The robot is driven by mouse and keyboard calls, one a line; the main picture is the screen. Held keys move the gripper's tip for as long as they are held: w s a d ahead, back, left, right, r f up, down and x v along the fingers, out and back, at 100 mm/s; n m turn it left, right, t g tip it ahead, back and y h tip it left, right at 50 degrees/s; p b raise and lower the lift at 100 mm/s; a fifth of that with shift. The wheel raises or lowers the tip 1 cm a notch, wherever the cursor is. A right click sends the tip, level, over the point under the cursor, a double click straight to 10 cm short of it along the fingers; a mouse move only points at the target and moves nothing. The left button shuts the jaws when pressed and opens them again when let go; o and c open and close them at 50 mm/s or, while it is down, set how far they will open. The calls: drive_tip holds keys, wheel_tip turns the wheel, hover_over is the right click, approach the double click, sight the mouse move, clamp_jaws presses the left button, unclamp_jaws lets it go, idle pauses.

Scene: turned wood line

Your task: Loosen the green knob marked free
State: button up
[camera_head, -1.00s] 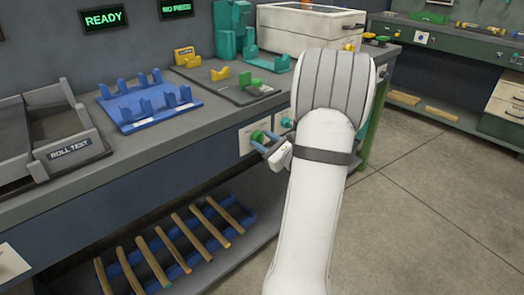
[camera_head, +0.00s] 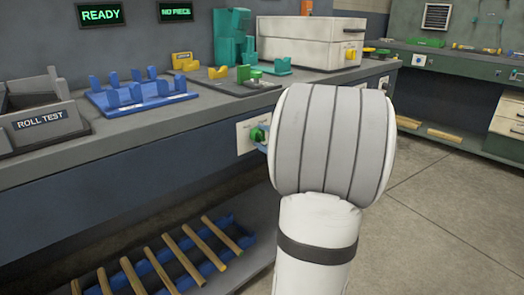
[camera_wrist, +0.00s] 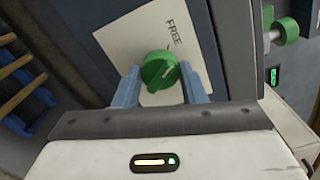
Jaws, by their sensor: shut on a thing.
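The green knob (camera_wrist: 159,71) sits on a white plate (camera_wrist: 118,38) marked "FREE" on the bench front. In the wrist view the blue fingers of my gripper (camera_wrist: 160,84) stand on both sides of the knob and are shut on it. My arm hides most of my gripper there; only a bit of blue finger shows beside the knob.
On the bench top are a blue cradle rack (camera_head: 140,97), a roll test tray (camera_head: 40,130) and a white box (camera_head: 300,42). A lower rack holds several wooden rods (camera_head: 185,262). Another green knob (camera_wrist: 286,30) is at the wrist view's right. Floor at right is clear.

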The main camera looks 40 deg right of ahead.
drive_tip(key=shift+f+n, duration=0.1)
drive_tip(key=shift+n, duration=1.1)
drive_tip(key=o, duration=1)
drive_tip(key=s+p, duration=0.1)
drive_tip(key=s, duration=0.6)
drive_tip(key=shift+s+d+p, duration=0.3)
drive_tip(key=shift+s+p, duration=0.1)
